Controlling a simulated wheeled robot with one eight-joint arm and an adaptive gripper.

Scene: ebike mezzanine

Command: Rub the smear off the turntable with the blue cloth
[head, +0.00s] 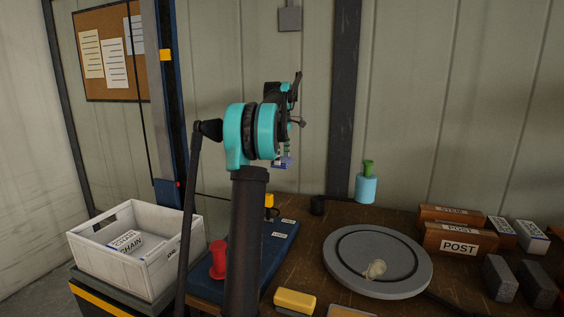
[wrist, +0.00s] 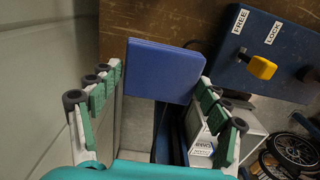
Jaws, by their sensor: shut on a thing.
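My gripper (wrist: 161,82) is shut on the blue cloth (wrist: 163,68), a flat blue square between its green-padded fingers in the wrist view. In the head view my gripper (head: 287,150) hangs high, above and left of the turntable, with a small bit of the blue cloth (head: 284,163) showing below it. The round grey turntable (head: 345,272) lies on the brown bench. A pale beige smear (head: 375,269) is on its disc, right of and below the middle. The cloth is well apart from the turntable, which is not seen in the wrist view.
A blue panel with FREE and LOCK labels (wrist: 285,50) and a yellow knob (wrist: 262,67) lies left of the turntable. A blue bottle (head: 366,188) stands behind it. POST boxes (head: 460,243) and dark blocks (head: 500,278) are right; a yellow block (head: 295,300) is in front.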

